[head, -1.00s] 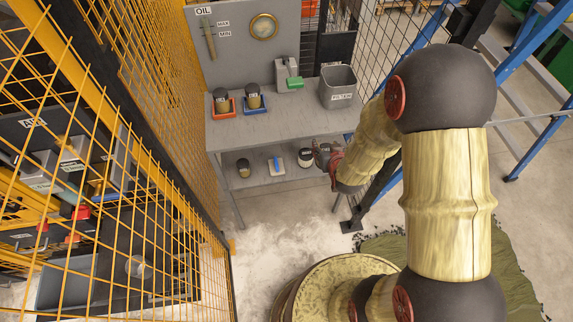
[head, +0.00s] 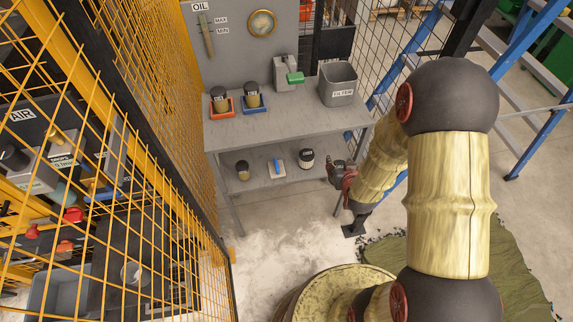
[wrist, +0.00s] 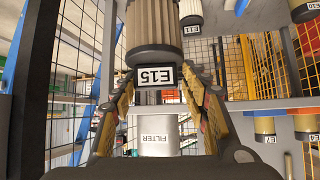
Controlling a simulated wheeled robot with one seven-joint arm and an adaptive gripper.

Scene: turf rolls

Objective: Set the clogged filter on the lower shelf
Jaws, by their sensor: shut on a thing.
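My gripper (head: 346,176) is shut on a filter (wrist: 153,28) with a brownish pleated body, a dark cap and an E15 label. The filter also shows small in the head view (head: 338,168), at the front right of the grey bench, apart from it. The lower shelf (head: 259,176) carries a pale filter (head: 306,158) with a dark cap, left of my gripper. It reads E11 in the wrist view (wrist: 190,12). A tan filter (head: 242,170) with a dark cap stands at the shelf's left.
A pale block with a blue piece (head: 277,167) lies between the shelf filters. On the bench top are a red tray (head: 222,113), a blue tray (head: 254,109), each with a filter, a grey-green device (head: 287,75) and a FILTER bin (head: 338,88). Mesh fencing (head: 150,110) stands left.

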